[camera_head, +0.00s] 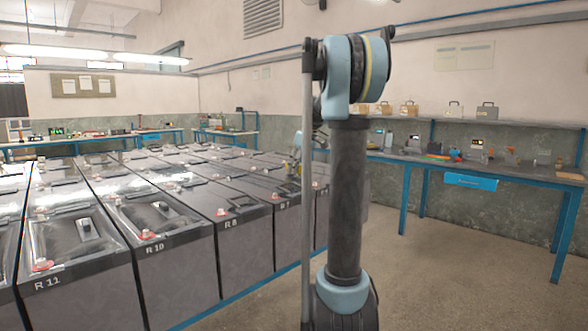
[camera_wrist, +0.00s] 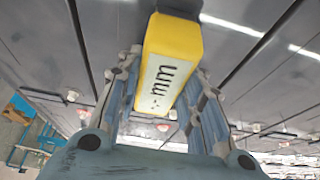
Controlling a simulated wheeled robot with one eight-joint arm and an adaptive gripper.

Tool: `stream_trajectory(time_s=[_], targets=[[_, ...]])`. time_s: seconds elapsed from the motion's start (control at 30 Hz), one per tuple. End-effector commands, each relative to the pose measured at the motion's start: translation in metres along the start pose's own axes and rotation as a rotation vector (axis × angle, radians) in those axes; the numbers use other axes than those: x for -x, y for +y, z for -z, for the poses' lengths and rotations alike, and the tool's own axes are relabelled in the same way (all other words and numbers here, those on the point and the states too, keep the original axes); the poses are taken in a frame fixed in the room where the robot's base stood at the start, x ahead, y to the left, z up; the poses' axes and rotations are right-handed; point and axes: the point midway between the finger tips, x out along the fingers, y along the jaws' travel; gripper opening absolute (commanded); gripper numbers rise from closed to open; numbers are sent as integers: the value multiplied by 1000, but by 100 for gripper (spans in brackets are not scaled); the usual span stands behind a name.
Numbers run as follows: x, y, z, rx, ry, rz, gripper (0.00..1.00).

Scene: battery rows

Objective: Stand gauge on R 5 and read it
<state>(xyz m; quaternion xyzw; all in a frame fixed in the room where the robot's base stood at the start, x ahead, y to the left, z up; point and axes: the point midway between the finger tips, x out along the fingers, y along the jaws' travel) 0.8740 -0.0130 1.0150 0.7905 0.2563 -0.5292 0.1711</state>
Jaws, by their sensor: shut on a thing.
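My gripper (camera_wrist: 166,82) is shut on a yellow block-shaped gauge (camera_wrist: 175,38) with a white face and dark markings that I cannot read surely. In the wrist view the gauge sits between the two finger linkages, with grey battery tops behind it. Whether it touches a battery I cannot tell. In the head view my gripper (camera_head: 293,168) is small and partly hidden behind my arm, over the right side of the battery rows. Labels R 11, R 10 and R 8 are legible on nearer batteries (camera_head: 170,270). I cannot make out the R 5 label.
The batteries stand close together in rows, with red terminal caps (camera_head: 147,235) and handles on top. A blue-framed workbench (camera_head: 530,175) with tools and small cases stands at the right wall. Another bench (camera_head: 100,138) is at the back left. The floor (camera_head: 450,270) at right is clear.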

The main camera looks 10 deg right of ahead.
Motion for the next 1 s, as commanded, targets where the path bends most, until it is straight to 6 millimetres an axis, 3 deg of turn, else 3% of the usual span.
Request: stream_trajectory(time_s=[0.2,0.23,0.3,0.73,1.0], targets=[[-1,0,0,0,0,0,4],[-1,0,0,0,0,0,39],[-1,0,0,0,0,0,55],[3,0,0,0,0,0,55],[44,-1,1,-1,0,0,55]])
